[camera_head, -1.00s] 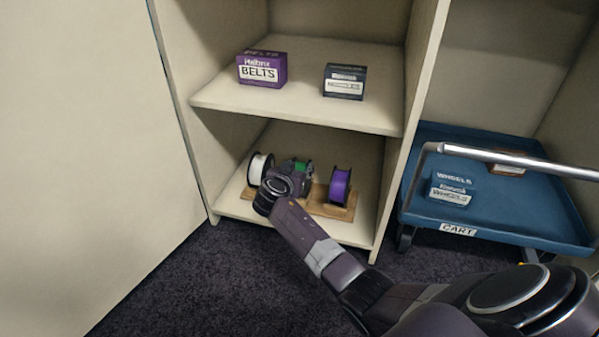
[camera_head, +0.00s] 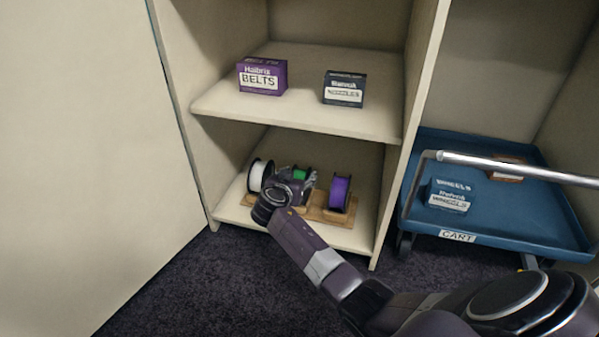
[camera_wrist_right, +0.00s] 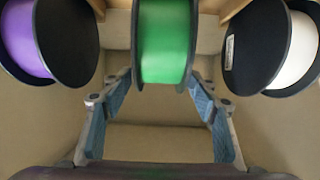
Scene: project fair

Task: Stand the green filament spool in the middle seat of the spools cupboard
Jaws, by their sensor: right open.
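The green spool (camera_head: 301,172) stands between the white spool (camera_head: 257,176) and the purple spool (camera_head: 340,193) on the wooden rack (camera_head: 318,212), in the cupboard's lower compartment. My right gripper (camera_head: 302,183) is in front of it and hides its lower part. In the right wrist view, the green spool (camera_wrist_right: 165,40) is upright at top centre, its near edge between my open fingertips (camera_wrist_right: 161,82), with a gap at each side. Its contact with the seat is hidden. My left gripper is not in view.
The shelf above (camera_head: 300,113) holds a purple belts box (camera_head: 262,78) and a dark box (camera_head: 344,89). The cupboard's right side wall (camera_head: 402,140) is beside the rack. A blue cart (camera_head: 490,215) with a metal handle stands at right.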

